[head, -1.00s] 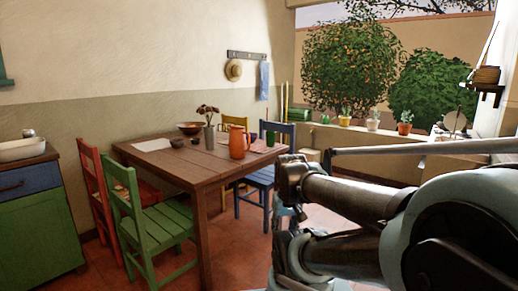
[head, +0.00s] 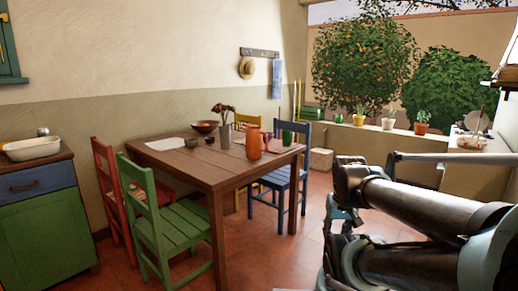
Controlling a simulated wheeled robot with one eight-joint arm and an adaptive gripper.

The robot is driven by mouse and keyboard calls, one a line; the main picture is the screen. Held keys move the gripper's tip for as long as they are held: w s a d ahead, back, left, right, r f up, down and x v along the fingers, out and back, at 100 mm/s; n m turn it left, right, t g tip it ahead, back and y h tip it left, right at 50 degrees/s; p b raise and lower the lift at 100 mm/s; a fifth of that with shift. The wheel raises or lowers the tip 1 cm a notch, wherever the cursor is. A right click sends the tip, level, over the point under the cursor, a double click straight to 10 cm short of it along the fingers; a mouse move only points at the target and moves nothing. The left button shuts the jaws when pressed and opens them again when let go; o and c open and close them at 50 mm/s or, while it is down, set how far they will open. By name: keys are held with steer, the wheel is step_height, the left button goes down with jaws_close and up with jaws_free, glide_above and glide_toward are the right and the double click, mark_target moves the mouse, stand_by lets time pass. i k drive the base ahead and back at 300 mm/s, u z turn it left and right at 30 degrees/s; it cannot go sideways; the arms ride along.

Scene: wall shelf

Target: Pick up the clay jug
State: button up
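The clay jug (head: 254,143) is orange-red with a handle. It stands upright near the right end of the wooden table (head: 205,172) in the head view, apart from my arm. My arm's dark links fill the lower right foreground. My gripper cannot be made out among them, so I see no fingers and nothing held.
A green cabinet (head: 42,230) stands left. Tiled floor (head: 325,195) is open to the table's right.

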mark_target(254, 141)
steer(key=i, duration=1)
steer(key=u, duration=0.05)
